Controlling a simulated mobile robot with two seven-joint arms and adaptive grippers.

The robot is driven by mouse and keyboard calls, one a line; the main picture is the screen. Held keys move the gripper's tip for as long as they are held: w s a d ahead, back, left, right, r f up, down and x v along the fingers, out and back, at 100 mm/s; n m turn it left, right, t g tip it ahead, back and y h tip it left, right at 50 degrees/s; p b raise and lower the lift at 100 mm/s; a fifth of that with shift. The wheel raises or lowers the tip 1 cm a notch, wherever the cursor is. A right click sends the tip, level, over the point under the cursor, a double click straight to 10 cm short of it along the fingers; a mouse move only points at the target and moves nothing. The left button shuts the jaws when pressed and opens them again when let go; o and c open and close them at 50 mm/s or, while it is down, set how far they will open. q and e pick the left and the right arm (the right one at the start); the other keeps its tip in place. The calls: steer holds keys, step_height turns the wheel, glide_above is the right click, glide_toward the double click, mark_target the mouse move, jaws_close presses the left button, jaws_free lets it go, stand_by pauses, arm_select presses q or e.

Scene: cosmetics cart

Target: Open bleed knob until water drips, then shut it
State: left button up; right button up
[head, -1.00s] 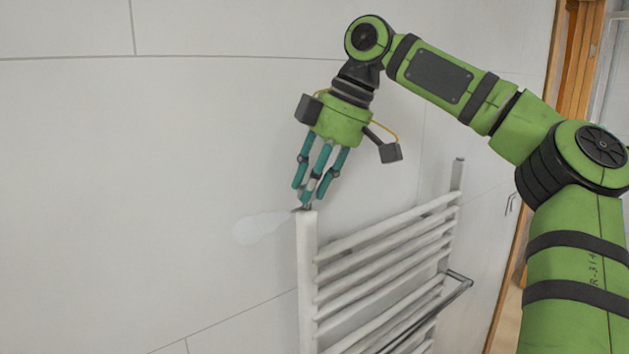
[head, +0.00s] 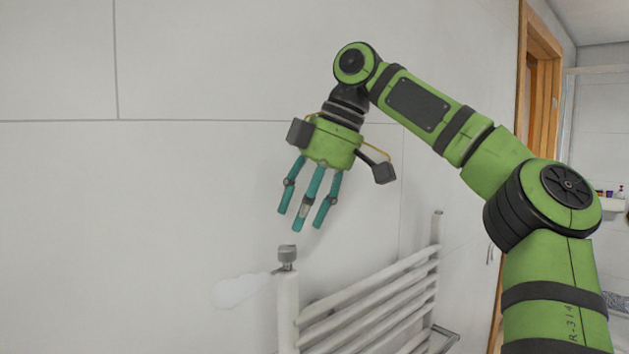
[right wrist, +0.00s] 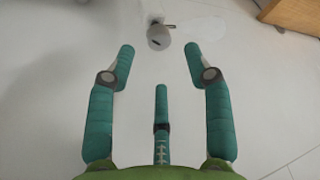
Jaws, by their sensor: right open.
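The bleed knob (head: 287,253) is a small grey cap on top of the white post of the towel radiator (head: 288,310). In the right wrist view the knob (right wrist: 159,37) shows beyond the fingertips, with a dark slot on it. A small spout sticks out beside it, and a pale, whitish patch (head: 240,291) lies to its left, which may be water or vapour. My right gripper (head: 307,215) is open and empty, its teal fingers spread, above the knob and apart from it. My left gripper is not in view.
The radiator's white bars (head: 370,305) run to the right of the post, below my right arm. A tiled wall (head: 150,200) stands behind. A wooden door frame (head: 538,75) is at the right. The space left of the post is free.

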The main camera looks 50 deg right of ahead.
steer(key=shift+v, duration=2.95)
steer(key=shift+a, duration=0.1)
steer(key=n+g+y, duration=0.1)
steer(key=n+g, duration=0.1)
steer(key=n, duration=0.4)
glide_toward(288, 246)
step_height(288, 246, down, 2)
steer(key=shift+a+f+y, duration=0.3)
steer(key=shift+a+f, duration=0.25)
steer(key=shift+f, duration=0.35)
steer(key=shift+w+a+f, duration=0.15)
steer(key=shift+w+f, duration=0.1)
steer(key=shift+f, duration=0.2)
steer(key=shift+x, duration=2.1)
